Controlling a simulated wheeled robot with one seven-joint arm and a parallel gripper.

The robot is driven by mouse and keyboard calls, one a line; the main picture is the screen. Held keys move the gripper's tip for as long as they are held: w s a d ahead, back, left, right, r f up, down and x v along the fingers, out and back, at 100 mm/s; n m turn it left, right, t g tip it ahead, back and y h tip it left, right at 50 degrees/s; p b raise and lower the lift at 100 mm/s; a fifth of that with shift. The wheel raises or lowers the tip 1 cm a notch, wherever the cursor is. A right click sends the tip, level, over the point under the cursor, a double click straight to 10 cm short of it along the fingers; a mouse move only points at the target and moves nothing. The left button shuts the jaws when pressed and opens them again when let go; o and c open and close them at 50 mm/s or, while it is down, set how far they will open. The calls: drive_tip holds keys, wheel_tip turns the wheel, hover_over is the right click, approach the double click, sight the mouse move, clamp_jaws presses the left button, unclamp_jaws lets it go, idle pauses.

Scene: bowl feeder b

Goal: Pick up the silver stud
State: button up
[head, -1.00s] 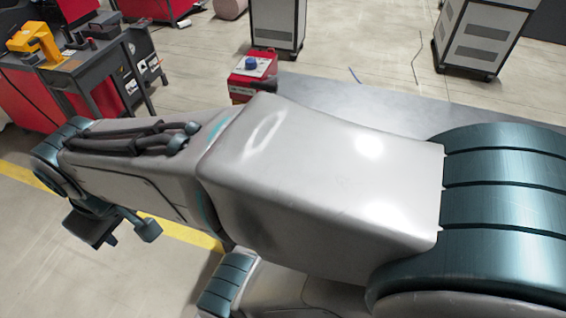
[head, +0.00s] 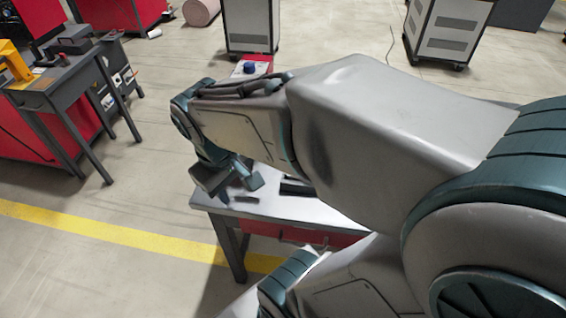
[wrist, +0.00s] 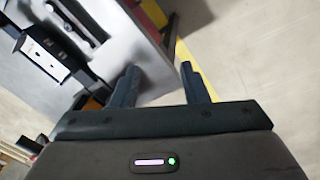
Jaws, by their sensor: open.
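I cannot make out the silver stud in any view. My gripper shows in the head view (head: 226,180) above the left end of a grey-topped workbench (head: 285,208) with a red drawer front. In the wrist view my gripper's two fingers (wrist: 158,68) are apart with nothing between them. The bench (wrist: 128,42) lies tilted beyond the left finger there, with its edge near the fingertips. My arm hides much of the bench top in the head view.
Dark flat pieces (head: 297,188) lie on the bench. A red box with a blue knob (head: 250,68) shows behind my arm. Another dark table (head: 60,80) stands at the left, and grey cabinets (head: 445,30) stand behind. Open floor with a yellow line (head: 130,233) lies to the left.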

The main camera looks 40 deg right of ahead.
drive_tip(key=w+d+f+n+g+h+b, duration=0.2)
drive_tip(key=d+f+n+g+h+b, duration=0.35)
drive_tip(key=d+f, duration=0.4)
drive_tip(key=w+d+f+n+h+b, duration=0.3)
drive_tip(key=w+d+f+n+h, duration=0.2)
drive_tip(key=w+n+h, duration=0.45)
drive_tip(key=shift+m+g+h, duration=0.35)
drive_tip(key=shift+m+h, duration=0.15)
drive_tip(key=shift+m, duration=0.4)
drive_tip(key=f, duration=0.2)
drive_tip(key=s+f, duration=0.1)
drive_tip(key=f, duration=0.2)
drive_tip(key=s+f, duration=0.1)
drive_tip(key=f, duration=0.1)
drive_tip(key=shift+f+b, duration=0.25)
drive_tip(key=shift+b, duration=0.1)
drive_tip(key=shift+x, duration=1.15)
drive_tip(key=shift+p+x, duration=0.35)
drive_tip(key=shift+x, duration=2.25)
drive_tip(key=shift+w+r, duration=0.1)
drive_tip(key=shift+r, duration=0.05)
clamp_jaws()
